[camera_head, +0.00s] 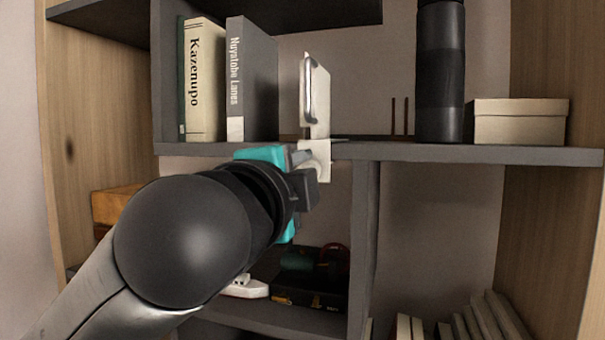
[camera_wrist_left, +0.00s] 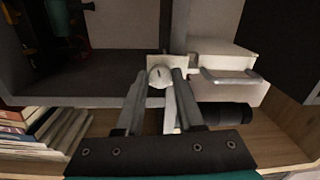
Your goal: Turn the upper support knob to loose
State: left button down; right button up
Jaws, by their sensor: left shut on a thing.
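A white tripod-like device (camera_head: 318,98) with a metal handle stands at the middle shelf's edge, and its pale lower bracket (camera_head: 322,158) hangs over that edge. In the left wrist view the white body (camera_wrist_left: 220,56) and its handle (camera_wrist_left: 236,77) lie to the right. A small round white knob (camera_wrist_left: 159,77) with a dark slot shows between the fingertips. My left gripper (camera_head: 304,165) reaches the bracket from the left. In the left wrist view its fingers (camera_wrist_left: 160,80) are shut on the knob. In the head view the knob is hidden by my gripper. My right gripper is in neither view.
The middle shelf (camera_head: 480,153) holds upright books (camera_head: 203,80) on the left, a black cylinder (camera_head: 440,75) and a beige box (camera_head: 518,120) on the right. A vertical divider (camera_head: 364,240) stands below. A black case (camera_head: 310,290) sits lower down.

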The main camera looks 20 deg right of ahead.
pick_arm(q)
jog(key=shift+n, duration=0.5)
jog(key=c, duration=0.5)
grip_release()
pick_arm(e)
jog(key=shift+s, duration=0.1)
